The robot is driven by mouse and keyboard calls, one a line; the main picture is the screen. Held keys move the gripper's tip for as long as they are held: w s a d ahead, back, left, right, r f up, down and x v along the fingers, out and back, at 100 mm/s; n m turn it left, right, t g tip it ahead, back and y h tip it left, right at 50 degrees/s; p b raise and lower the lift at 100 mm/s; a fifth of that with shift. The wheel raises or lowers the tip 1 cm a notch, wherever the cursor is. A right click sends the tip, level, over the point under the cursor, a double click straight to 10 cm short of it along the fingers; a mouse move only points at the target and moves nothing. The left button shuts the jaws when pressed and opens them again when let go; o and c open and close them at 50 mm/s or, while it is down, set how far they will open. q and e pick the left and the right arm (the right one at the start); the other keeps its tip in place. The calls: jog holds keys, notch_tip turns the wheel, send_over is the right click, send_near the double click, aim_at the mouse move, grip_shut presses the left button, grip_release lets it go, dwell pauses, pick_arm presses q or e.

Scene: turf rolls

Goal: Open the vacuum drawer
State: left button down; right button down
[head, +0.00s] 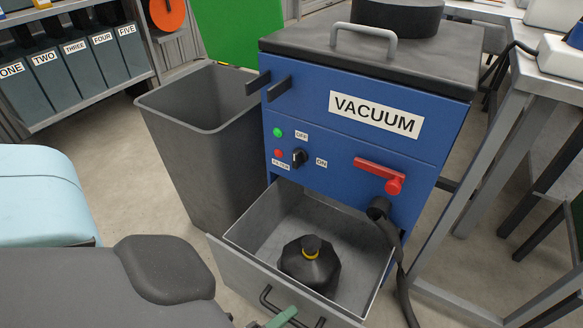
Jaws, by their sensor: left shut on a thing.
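The blue vacuum (365,160) stands in the middle of the head view, with a white VACUUM label on its front. Its grey drawer (232,258) is pulled out well toward me at the bottom. A dark faceted container with a yellow ring (310,268) stands inside it. The drawer's front has a dark bar handle (266,297). My left gripper (284,317) shows only as a green finger part at the bottom edge, shut on the handle; the rest is cut off by the frame. My right gripper is not in view.
A tall grey bin (200,150) stands left of the vacuum. A dark hose (400,280) hangs along the drawer's right side. A metal table frame (470,170) stands at the right. A light blue rounded object (40,195) is at the left. Bare floor (125,190) shows between it and the bin.

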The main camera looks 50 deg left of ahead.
pick_arm(q)
jog(key=shift+s, duration=0.15)
jog(key=c, duration=1.5)
grip_release()
jog(key=shift+o, duration=0.2)
jog(key=d+v, duration=0.1)
jog(key=v, duration=0.6)
jog(key=shift+s+a+f, duration=0.15)
jog(key=shift+s+a, duration=0.25)
jog(key=shift+a, duration=0.15)
jog(key=shift+s, duration=0.1)
